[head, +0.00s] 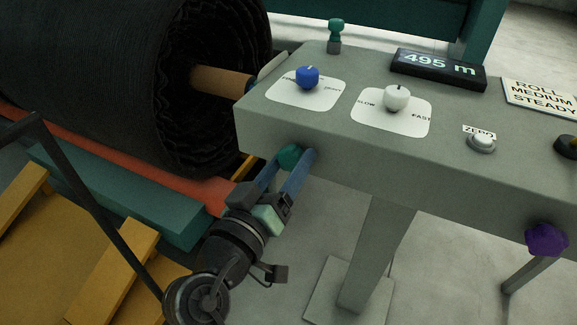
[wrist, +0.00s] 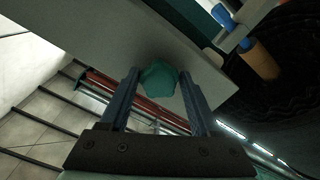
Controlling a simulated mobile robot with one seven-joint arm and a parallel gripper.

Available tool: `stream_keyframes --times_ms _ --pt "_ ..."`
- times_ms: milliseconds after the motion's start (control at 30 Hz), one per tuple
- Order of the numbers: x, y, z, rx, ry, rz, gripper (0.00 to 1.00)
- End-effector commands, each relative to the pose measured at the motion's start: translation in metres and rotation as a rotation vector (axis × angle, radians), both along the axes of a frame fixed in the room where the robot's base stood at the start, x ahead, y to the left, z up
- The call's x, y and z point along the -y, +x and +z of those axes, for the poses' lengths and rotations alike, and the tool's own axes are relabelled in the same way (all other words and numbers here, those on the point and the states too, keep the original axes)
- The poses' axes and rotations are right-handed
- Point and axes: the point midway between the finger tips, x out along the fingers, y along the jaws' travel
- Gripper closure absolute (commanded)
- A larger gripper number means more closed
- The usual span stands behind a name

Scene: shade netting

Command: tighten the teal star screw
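The teal star screw (head: 290,156) sits on the front face of the grey control box, near its left end. In the wrist view the teal star screw (wrist: 159,78) shows as a dark teal lobed knob. My gripper (head: 287,165) reaches up to it from below, its two blue fingers on either side. In the wrist view my gripper (wrist: 158,75) is open, with the screw between the fingertips and a narrow gap at each side. The screw's shaft is hidden.
The grey control box (head: 330,140) carries a blue knob (head: 308,77), a white knob (head: 397,97), a zero button (head: 482,143) and a display (head: 438,68). A purple star screw (head: 546,239) is on its front at right. A black netting roll (head: 100,70) lies left.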

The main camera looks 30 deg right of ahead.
Motion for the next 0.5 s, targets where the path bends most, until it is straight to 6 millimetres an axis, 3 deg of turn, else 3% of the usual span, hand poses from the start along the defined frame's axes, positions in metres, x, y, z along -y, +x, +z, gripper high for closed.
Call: stream_keyframes --times_ms 100,500 --pt "-0.0001 0.0001 0.0012 0.000 -0.001 0.001 0.19" --pt "-0.0074 -0.0047 0.0012 0.001 -0.003 0.003 0.19"
